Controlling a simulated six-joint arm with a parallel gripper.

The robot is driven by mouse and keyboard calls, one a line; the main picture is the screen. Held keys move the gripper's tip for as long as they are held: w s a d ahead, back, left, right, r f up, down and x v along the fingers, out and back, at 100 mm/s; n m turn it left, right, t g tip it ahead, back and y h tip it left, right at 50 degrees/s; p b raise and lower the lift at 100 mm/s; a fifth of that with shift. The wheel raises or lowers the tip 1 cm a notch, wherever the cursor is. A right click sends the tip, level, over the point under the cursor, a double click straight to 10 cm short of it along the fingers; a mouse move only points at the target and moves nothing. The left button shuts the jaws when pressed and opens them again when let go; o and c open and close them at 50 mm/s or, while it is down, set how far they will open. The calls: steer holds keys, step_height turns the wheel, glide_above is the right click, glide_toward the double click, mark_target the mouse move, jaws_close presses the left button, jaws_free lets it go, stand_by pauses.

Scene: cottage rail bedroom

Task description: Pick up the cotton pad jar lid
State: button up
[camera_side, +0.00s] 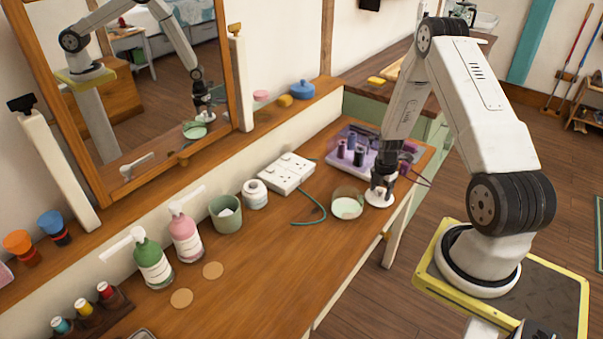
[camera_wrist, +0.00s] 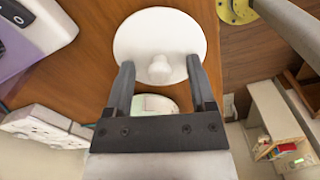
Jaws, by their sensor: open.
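The cotton pad jar lid (camera_side: 380,198) is a white disc with a small round knob, lying on the wooden dressing table near its right front edge. In the wrist view the lid (camera_wrist: 160,30) shows large, with its knob between the fingertips. My gripper (camera_side: 382,180) points down just above the lid; in the wrist view my gripper (camera_wrist: 160,70) is open, one finger on each side of the knob. I cannot tell whether the fingers touch it. The open glass jar (camera_side: 347,205) stands left of the lid, with pale contents, and is partly hidden behind my gripper in the wrist view (camera_wrist: 155,104).
A purple tray (camera_side: 352,160) with dark bottles stands just behind the lid. A white socket block (camera_side: 287,173) with a green cable (camera_side: 312,217) lies further left. Pump bottles (camera_side: 184,232) and a green cup (camera_side: 226,213) stand along the back.

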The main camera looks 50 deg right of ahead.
steer(key=shift+f, duration=0.1)
steer(key=shift+c, duration=0.2)
jaws_close()
stand_by(0.5)
steer(key=shift+r, duration=0.8)
steer(key=s+a+r, duration=0.8)
steer(key=s+r, duration=0.3)
steer(key=shift+a+r, duration=0.2)
steer(key=shift+a, duration=0.05)
